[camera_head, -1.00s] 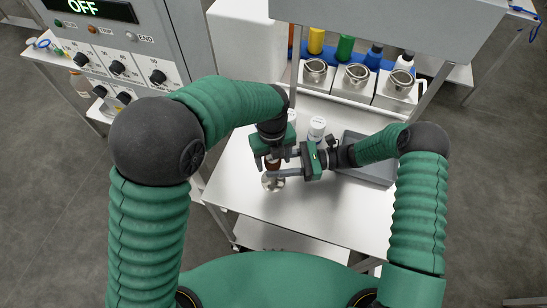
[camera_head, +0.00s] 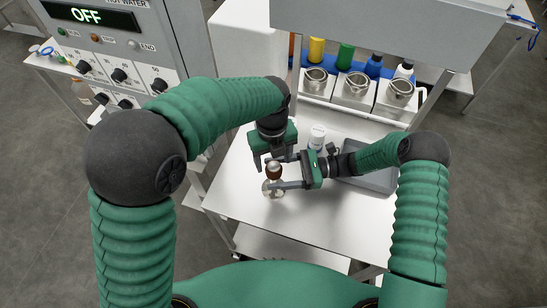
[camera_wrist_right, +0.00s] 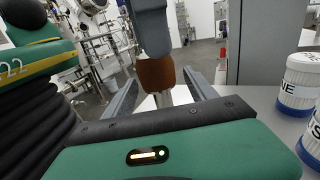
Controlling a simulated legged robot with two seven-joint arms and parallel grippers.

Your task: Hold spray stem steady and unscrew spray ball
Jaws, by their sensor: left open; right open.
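The brown spray ball (camera_head: 273,174) sits at the top of the spray stem, whose silver shaft (camera_wrist_right: 164,98) shows below it in the right wrist view. The stem stands upright on a round metal foot (camera_head: 272,193) on the white table. My right gripper (camera_head: 275,172) is open, its fingers on either side of the stem. I cannot tell whether they touch it. My left gripper (camera_head: 274,161) is open, pointing down just above and behind the ball. One of its grey fingers (camera_wrist_right: 150,28) hides the ball's upper part in the right wrist view.
A grey tray (camera_head: 370,178) lies right. Metal cups (camera_head: 356,84) and coloured bottles line the back. The table front is clear.

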